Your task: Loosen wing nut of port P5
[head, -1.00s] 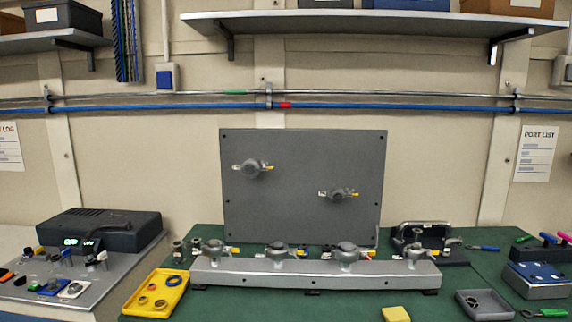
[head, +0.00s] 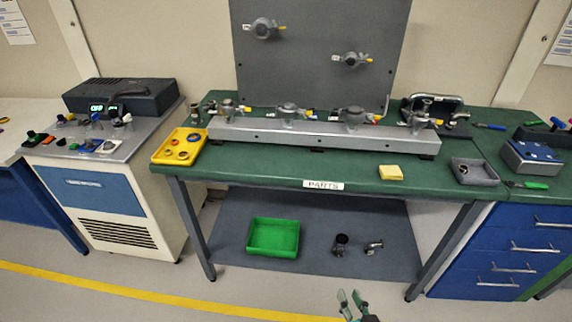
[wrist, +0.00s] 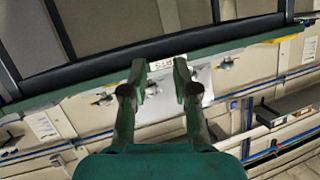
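A grey rail (head: 312,131) on the green bench carries several clamped port fittings, such as one at the left (head: 228,107) and one at the right (head: 418,121). Two more clamped fittings are on the upright grey panel (head: 315,60): an upper left one (head: 264,29) and a lower right one (head: 351,59). Port labels are too small to read, so I cannot tell which is P5. My gripper (head: 353,302) shows at the bottom of the head view, in front of the bench and well apart from all ports. In the wrist view my gripper (wrist: 160,70) has its fingers apart with nothing between them.
On the bench are a yellow tray (head: 163,152) with rings, a yellow block (head: 390,172), a grey tray (head: 490,174) and a black stand with a metal handle (head: 436,101). A green bin (head: 272,252) and two fittings sit on the lower shelf. The floor in front is clear.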

